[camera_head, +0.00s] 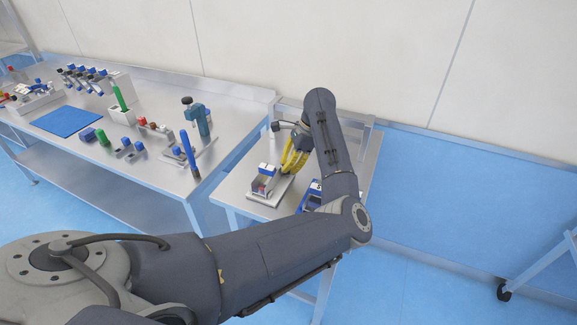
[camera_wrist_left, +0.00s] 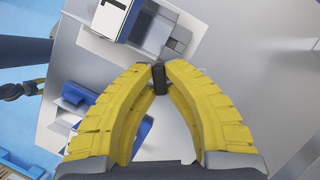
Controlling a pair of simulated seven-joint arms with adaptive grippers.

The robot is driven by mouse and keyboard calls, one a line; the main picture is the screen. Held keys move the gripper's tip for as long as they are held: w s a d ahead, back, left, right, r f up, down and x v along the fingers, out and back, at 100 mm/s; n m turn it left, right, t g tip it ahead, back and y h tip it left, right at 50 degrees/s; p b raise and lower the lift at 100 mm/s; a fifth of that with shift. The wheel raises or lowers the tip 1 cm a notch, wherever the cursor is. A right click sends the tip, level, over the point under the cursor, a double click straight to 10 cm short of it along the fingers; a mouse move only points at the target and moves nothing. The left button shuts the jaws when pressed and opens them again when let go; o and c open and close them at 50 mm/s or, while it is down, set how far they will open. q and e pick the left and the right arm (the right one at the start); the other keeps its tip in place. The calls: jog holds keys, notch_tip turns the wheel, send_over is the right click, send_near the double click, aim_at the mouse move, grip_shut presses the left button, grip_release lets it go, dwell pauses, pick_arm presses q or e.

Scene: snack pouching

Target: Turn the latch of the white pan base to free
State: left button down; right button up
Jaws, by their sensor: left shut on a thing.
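My left gripper (camera_head: 287,166) is over the small steel table, partly hidden by its own arm in the head view. In the left wrist view its yellow fingers (camera_wrist_left: 159,80) are shut on a small black upright piece, which looks like the latch (camera_wrist_left: 159,84). A pale base plate (camera_wrist_left: 172,70) lies under the fingertips. A white and blue labelled box (camera_wrist_left: 112,14) stands beside it.
A second blue and white unit (camera_head: 312,199) is partly hidden behind my left arm; blue parts (camera_wrist_left: 76,94) also show in the wrist view. A long steel bench (camera_head: 150,172) with tools, bottles and a blue mat (camera_head: 67,121) stands left. The blue floor at right is mostly clear.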

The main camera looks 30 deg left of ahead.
pick_arm(q)
jog(key=shift+m, duration=0.4)
jog(key=c, duration=1.4)
grip_release()
jog(key=shift+c, duration=0.2)
jog(key=shift+r, duration=0.1)
jog(key=v, duration=1.1)
jog(key=shift+d+r, duration=0.25)
jog(key=shift+r, duration=0.1)
jog(key=shift+o, duration=0.6)
